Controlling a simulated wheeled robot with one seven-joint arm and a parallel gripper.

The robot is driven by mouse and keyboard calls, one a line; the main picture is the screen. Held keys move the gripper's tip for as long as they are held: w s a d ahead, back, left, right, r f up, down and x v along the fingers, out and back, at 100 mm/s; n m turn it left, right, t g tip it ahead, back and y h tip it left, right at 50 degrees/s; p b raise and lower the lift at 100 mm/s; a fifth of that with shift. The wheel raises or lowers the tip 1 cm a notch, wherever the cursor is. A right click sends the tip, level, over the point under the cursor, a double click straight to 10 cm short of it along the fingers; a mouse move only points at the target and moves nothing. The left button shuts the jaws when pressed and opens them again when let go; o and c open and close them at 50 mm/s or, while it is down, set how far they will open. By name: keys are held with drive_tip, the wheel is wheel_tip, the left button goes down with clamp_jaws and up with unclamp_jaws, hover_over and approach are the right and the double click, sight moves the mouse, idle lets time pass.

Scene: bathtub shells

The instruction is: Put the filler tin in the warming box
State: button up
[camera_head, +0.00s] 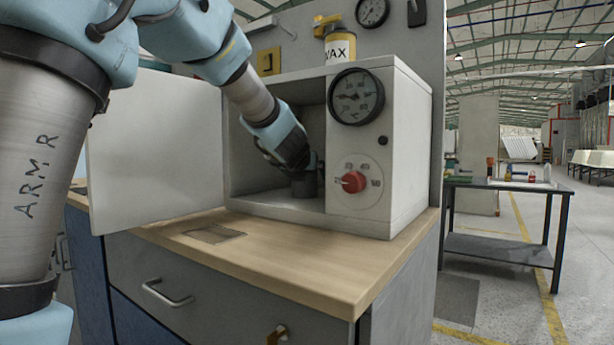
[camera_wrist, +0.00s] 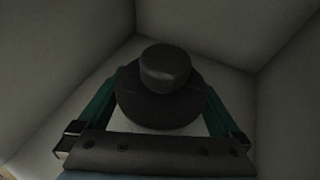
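The warming box (camera_head: 408,150) is a pale cabinet on the wooden counter, with its door (camera_head: 155,150) swung open to the left. The filler tin (camera_head: 306,187) is a dark cylinder inside the box, at or very near its floor; I cannot tell if it touches. My gripper (camera_head: 303,172) reaches in from the upper left. In the wrist view, the tin (camera_wrist: 160,100) shows a dark round top with a raised knob, between the two teal fingers of my gripper (camera_wrist: 161,98). The fingers sit close against both its sides. Its lower part is hidden.
A red knob (camera_head: 353,181) and a round gauge (camera_head: 356,97) are on the box front. A yellow-topped wax can (camera_head: 339,45) stands on the box. The wooden counter (camera_head: 300,260) is clear in front, apart from a flat grate (camera_head: 214,234).

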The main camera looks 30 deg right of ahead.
drive_tip(key=shift+r, duration=0.1)
drive_tip(key=shift+s+a+r, duration=0.1)
drive_tip(key=shift+s+r, duration=0.1)
drive_tip(key=p+v, duration=0.2)
drive_tip(key=v, duration=0.8)
drive_tip(key=shift+s+a+r, duration=0.15)
drive_tip(key=shift+a+r, duration=0.05)
drive_tip(key=shift+s+a+p, duration=0.3)
drive_tip(key=shift+s+p, duration=0.05)
drive_tip(key=shift+s, duration=0.05)
